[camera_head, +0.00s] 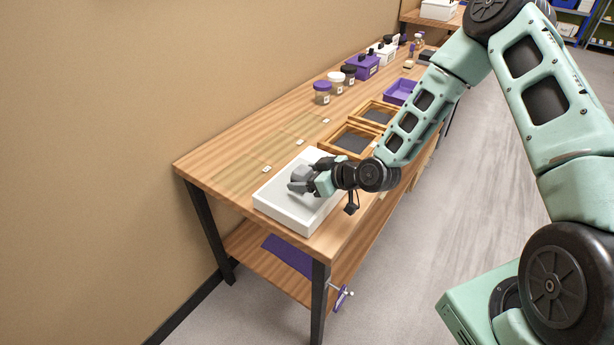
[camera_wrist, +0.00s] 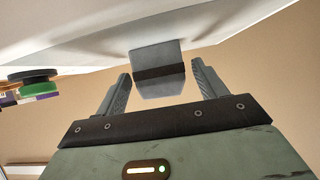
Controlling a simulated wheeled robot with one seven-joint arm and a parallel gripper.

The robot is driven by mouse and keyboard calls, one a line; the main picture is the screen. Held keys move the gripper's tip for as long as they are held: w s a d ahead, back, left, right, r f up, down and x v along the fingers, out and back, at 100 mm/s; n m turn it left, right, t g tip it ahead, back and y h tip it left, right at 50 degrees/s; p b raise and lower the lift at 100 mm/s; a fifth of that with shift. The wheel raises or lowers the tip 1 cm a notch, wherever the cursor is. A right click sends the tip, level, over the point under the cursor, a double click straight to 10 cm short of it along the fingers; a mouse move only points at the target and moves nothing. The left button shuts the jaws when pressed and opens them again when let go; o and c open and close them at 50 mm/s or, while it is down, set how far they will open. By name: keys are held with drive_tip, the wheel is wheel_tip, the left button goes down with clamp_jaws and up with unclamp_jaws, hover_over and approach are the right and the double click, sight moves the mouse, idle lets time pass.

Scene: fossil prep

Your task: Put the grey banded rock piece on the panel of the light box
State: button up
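The white light box (camera_head: 284,212) stands at the near end of the wooden bench, with a raised rim around its pale panel. The grey banded rock piece (camera_wrist: 158,60), a grey block with a dark brown band, is between my fingertips in the wrist view, against the white surface. In the head view the rock piece (camera_head: 299,173) is over the panel, partly hidden by my gripper (camera_head: 309,180). My gripper (camera_wrist: 160,78) is open around the rock, with a gap on each side. I cannot tell for certain whether the rock touches the panel.
Wooden trays with dark insides (camera_head: 352,140) stand behind the light box. Farther along are a purple tray (camera_head: 400,91), lidded jars (camera_head: 322,93) and a purple box (camera_head: 364,67). Small label tags lie on the bench (camera_head: 225,172), whose left side is mostly clear. The wall runs along the left.

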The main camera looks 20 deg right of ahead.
drive_tip(key=shift+r, duration=0.2)
drive_tip(key=shift+s+d+r, duration=0.15)
drive_tip(key=b+v, duration=0.1)
drive_tip(key=v, duration=1)
drive_tip(key=s+a+r+g+h, duration=0.2)
drive_tip(key=s+a+r+g, duration=0.1)
drive_tip(key=s, duration=0.5)
drive_tip(key=s+a+r+g+h, duration=0.2)
drive_tip(key=s+a+r, duration=0.3)
drive_tip(key=s, duration=0.4)
drive_tip(key=s+a+r+g+h, duration=0.2)
drive_tip(key=s+a+r+g, duration=0.2)
drive_tip(key=s, duration=0.4)
drive_tip(key=shift+s+g+h, duration=0.3)
drive_tip(key=shift+g, duration=0.1)
drive_tip(key=shift+r, duration=0.1)
